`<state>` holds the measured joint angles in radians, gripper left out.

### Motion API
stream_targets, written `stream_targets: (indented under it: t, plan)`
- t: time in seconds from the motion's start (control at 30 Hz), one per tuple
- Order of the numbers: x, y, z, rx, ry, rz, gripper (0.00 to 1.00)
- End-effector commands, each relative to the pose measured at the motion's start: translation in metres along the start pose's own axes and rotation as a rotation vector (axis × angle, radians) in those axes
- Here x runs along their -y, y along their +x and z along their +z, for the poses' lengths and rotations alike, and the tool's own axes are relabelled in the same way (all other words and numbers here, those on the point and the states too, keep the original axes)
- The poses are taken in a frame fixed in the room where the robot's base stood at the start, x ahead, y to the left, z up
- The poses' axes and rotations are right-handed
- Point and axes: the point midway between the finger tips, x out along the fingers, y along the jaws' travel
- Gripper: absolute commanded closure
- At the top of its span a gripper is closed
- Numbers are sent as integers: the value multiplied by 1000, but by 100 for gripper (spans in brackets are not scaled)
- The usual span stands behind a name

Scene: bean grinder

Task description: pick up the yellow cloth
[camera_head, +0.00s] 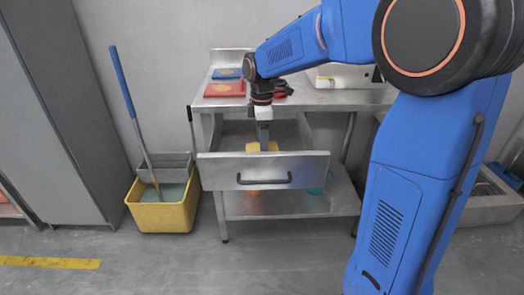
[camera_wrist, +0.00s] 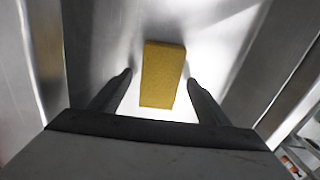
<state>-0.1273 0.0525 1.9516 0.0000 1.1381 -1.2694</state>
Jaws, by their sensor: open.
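The yellow cloth (camera_head: 271,147) lies inside the open metal drawer (camera_head: 264,170), partly hidden by my gripper and the drawer front in the head view. In the wrist view the cloth (camera_wrist: 162,73) is a flat yellow block on the drawer floor. My gripper (camera_head: 264,145) points down into the drawer over the cloth. In the wrist view my gripper (camera_wrist: 160,78) is open, with one finger on each side of the cloth and visible gaps between. Nothing is held. I cannot tell the exact height of the fingertips above the drawer floor.
The drawer walls enclose the cloth. Above, the metal table (camera_head: 330,97) holds a red board (camera_head: 225,89), a blue board (camera_head: 227,74) and a pale box (camera_head: 342,77). A yellow mop bucket (camera_head: 163,213) stands left of the table. A lower shelf (camera_head: 300,203) holds small items.

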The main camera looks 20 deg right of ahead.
Motion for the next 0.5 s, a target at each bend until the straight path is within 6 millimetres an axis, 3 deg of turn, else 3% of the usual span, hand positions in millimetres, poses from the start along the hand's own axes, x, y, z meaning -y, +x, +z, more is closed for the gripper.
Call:
stream_targets:
  t: [0.33,0.5]
  plan:
    - [0,7,0,0,0,1,32]
    - [0,7,0,0,0,1,73]
